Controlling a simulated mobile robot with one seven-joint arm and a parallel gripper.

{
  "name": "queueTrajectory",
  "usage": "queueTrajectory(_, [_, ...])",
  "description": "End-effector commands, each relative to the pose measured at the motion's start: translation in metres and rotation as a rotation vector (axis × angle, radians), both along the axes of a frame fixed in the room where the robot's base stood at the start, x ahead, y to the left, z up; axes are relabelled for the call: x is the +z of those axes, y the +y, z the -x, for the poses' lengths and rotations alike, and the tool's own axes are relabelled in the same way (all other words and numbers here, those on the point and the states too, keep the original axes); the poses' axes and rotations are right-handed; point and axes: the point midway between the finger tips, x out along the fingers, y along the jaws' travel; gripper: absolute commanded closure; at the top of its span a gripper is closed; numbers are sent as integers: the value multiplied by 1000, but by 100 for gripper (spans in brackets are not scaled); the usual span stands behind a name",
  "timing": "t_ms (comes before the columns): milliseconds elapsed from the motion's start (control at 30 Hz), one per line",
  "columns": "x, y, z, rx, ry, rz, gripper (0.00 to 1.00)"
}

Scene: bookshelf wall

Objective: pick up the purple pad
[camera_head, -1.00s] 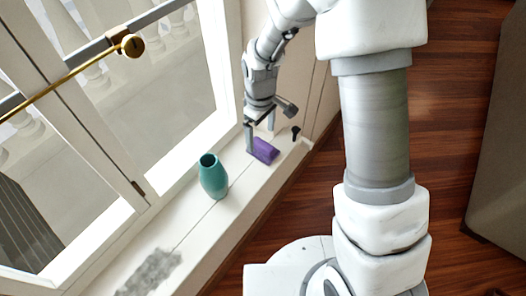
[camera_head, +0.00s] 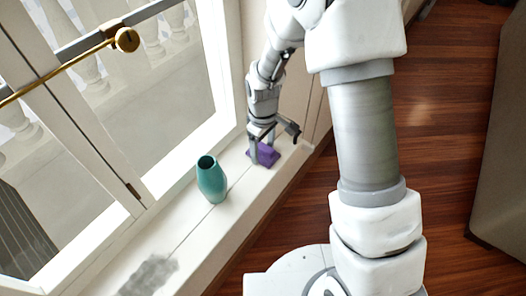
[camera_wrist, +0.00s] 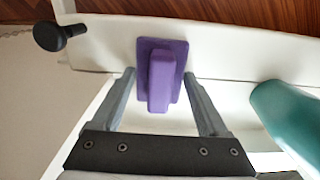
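The purple pad (camera_head: 266,154) lies on the white window sill, partly hidden by my fingers in the head view. In the wrist view the pad (camera_wrist: 174,50) shows as a flat purple plate with a raised bar along its middle. My gripper (camera_head: 262,157) points down at the pad. In the wrist view my gripper (camera_wrist: 160,76) is open, with one finger on each side of the raised bar and visible gaps on both sides. I cannot tell how high the fingertips are above the sill.
A teal vase (camera_head: 211,180) stands on the sill (camera_head: 187,222) near the pad; it also shows at the right in the wrist view (camera_wrist: 292,118). A black knob-like piece (camera_wrist: 58,36) is on the other side. A window with a brass rod (camera_head: 62,77) borders the sill.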

Motion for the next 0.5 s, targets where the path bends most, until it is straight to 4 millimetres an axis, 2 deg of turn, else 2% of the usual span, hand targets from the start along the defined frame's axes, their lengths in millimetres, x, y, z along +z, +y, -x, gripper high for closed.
queueTrajectory(33, [0, 0, 0, 0, 0, 0, 47])
queueTrajectory(200, [0, 0, 0, 0, 0, 0, 77])
queueTrajectory(500, [3, 0, 0, 0, -1, 0, 79])
